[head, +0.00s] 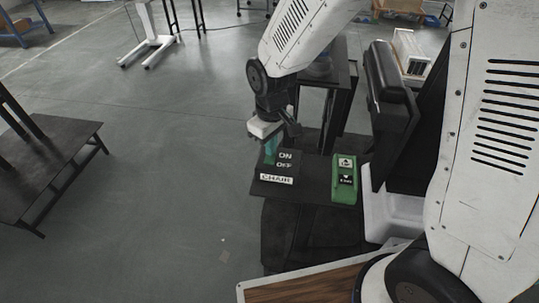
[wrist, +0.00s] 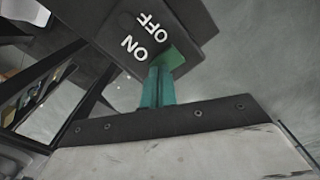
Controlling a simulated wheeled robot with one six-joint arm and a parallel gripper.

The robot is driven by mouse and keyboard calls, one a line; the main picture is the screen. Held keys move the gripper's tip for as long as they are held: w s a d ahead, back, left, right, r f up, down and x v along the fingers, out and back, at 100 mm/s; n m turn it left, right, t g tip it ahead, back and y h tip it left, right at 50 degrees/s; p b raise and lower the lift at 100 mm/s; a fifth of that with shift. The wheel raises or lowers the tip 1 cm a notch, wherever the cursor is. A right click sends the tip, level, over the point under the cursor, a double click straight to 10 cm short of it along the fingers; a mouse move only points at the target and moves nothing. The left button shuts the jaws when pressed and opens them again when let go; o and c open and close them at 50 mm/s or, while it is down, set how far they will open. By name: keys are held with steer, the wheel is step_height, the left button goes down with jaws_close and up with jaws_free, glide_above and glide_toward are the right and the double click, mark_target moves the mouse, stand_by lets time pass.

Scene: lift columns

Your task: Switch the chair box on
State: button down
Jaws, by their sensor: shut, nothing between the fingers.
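The chair box (head: 290,170) is a small black box with white ON and OFF lettering and a white CHAIR label on its front. It sits on a dark stand. It also shows upside down at the top of the wrist view (wrist: 115,40). My gripper (head: 270,157) points down at the box's left side, by the ON lettering. In the wrist view its teal fingers (wrist: 158,85) are together and empty. The fingers partly hide that spot.
A green box (head: 345,190) with two arrow buttons sits to the right on the same dark stand (head: 315,188). A black padded seat (head: 392,80) stands behind it. A dark low table (head: 50,165) is at left. Open floor lies between.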

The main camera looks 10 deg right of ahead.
steer(key=shift+r, duration=3.5)
steer(key=s+d+r+m, duration=0.2)
steer(key=s+d+r, duration=0.2)
steer(key=s, duration=0.3)
steer(key=s+d+r+m+t, duration=0.1)
steer(key=s+d+r+m, duration=0.2)
steer(key=s+d+r, duration=0.2)
steer(key=s+d+r+m, duration=0.2)
steer(key=s+d+r, duration=0.2)
steer(key=s, duration=0.5)
steer(key=shift+s+d+r+m, duration=0.3)
steer(key=shift+s+d, duration=0.1)
steer(key=shift+d, duration=1)
